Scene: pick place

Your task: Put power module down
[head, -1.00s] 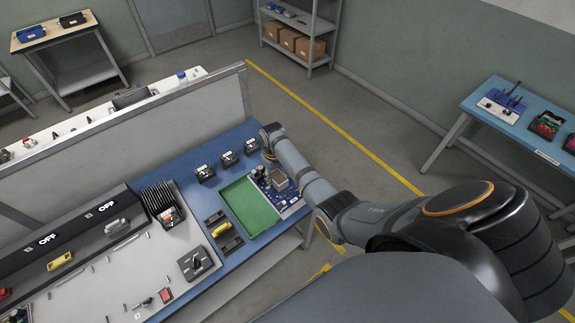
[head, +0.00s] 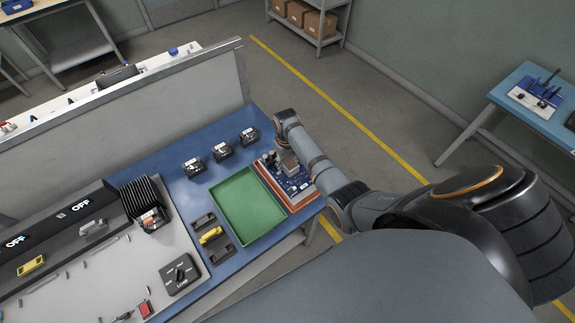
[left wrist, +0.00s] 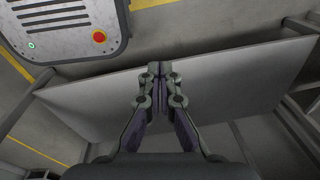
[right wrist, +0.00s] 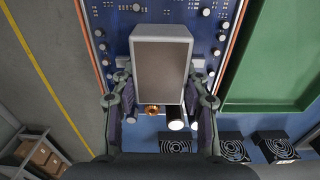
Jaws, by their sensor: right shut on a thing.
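The power module (head: 298,182) looks like a blue circuit board with several dark parts and a tall grey block. In the head view it is over a shallow orange tray (head: 303,207). In the right wrist view my right gripper (right wrist: 162,82) has a finger on each side of the module's grey block (right wrist: 160,65), shut on it. I cannot tell whether the board touches the orange tray. In the head view my right arm partly hides the board's far right side. My left gripper (left wrist: 155,75) is shut and empty, over a grey shelf.
A green tray (head: 245,208) lies directly left of the orange one on the blue table (head: 160,158). Three small black fan units (head: 222,150) stand behind it. A yellow part in dark holders (head: 210,235) and a grey panel (head: 95,272) lie to the left.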

